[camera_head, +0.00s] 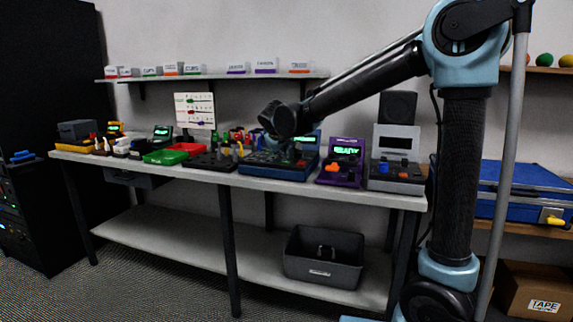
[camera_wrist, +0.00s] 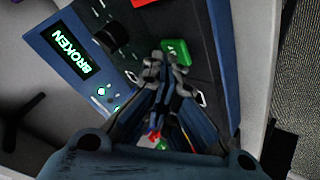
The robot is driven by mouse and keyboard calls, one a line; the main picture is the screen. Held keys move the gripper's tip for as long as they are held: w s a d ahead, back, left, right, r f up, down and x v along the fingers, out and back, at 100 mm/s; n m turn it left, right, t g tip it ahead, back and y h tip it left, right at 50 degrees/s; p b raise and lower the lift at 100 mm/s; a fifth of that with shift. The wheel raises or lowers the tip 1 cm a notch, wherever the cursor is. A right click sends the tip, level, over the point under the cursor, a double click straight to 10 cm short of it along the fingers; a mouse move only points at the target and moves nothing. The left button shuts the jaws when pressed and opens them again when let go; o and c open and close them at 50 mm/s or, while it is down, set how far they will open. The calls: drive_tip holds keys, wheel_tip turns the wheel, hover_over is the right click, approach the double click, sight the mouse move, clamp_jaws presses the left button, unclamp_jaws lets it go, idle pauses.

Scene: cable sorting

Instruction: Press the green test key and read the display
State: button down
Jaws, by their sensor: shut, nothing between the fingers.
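The blue cable tester (camera_head: 262,170) stands on the bench, with my gripper (camera_head: 294,148) low over its dark panel. In the wrist view my gripper (camera_wrist: 166,62) is shut and empty. Its tips are at the near edge of the green test key (camera_wrist: 177,49) and overlap it in the picture. I cannot tell whether they press it. The tester's display (camera_wrist: 62,47) is lit and reads BROKEN in green letters. In the head view my arm partly hides the display and hides the key.
A purple device (camera_head: 343,160) reading READY and a grey device (camera_head: 396,160) stand right of the tester. Red (camera_head: 190,148) and green (camera_head: 164,157) trays lie to its left. In the wrist view a black knob (camera_wrist: 112,36) and a red part (camera_wrist: 141,3) are close by.

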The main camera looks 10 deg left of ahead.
sight(282, 162)
drive_tip(key=shift+r, duration=0.75)
drive_tip(key=shift+r, duration=2.5)
